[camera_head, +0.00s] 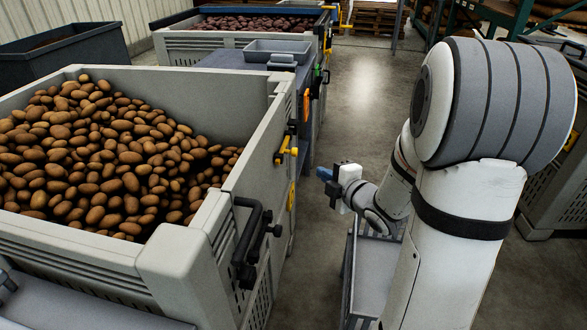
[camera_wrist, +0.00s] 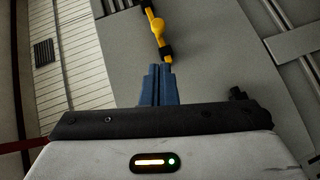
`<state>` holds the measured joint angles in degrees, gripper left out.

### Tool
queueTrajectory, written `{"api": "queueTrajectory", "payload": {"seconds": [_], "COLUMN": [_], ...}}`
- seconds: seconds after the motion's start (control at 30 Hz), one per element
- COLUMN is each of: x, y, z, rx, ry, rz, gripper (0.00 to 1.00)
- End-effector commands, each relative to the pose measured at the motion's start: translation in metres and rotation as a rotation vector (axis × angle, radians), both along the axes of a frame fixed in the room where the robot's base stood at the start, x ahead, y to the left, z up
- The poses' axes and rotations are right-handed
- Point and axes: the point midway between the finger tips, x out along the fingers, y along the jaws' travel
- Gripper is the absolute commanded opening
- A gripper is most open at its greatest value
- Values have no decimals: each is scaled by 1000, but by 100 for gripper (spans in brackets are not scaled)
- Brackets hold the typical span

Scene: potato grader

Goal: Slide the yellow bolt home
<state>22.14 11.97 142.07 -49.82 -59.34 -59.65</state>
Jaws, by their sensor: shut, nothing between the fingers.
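The yellow bolt (camera_head: 286,149) sits on the right-hand side wall of the grey potato crate, near its top rim, with dark fittings around it. In the wrist view the yellow bolt (camera_wrist: 155,27) lies beyond my fingertips, with a rounded knob at its middle and black mounts by it. My gripper (camera_head: 324,173) is right of the crate wall, at a distance from the bolt. In the wrist view my gripper's blue fingers (camera_wrist: 158,70) are together and hold nothing. The fingertips look close below the bolt's lower black mount; I cannot tell whether they touch it.
The grey crate (camera_head: 212,215) is full of potatoes, with a black handle (camera_head: 252,243) on its near right. A grey tray (camera_head: 277,46) rests behind it. A grey cart (camera_head: 348,270) stands below my arm. The aisle floor (camera_head: 365,105) is clear.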

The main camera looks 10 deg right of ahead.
Motion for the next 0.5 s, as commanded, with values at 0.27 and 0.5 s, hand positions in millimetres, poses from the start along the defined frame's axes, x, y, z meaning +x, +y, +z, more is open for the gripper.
{"api": "queueTrajectory", "payload": {"seconds": [0.27, 0.5], "x": [-5, -5], "y": [9, 10], "z": [-17, -15], "rx": [-21, -21], "ry": [-122, -127], "rz": [112, 117], "gripper": [0, 0]}}
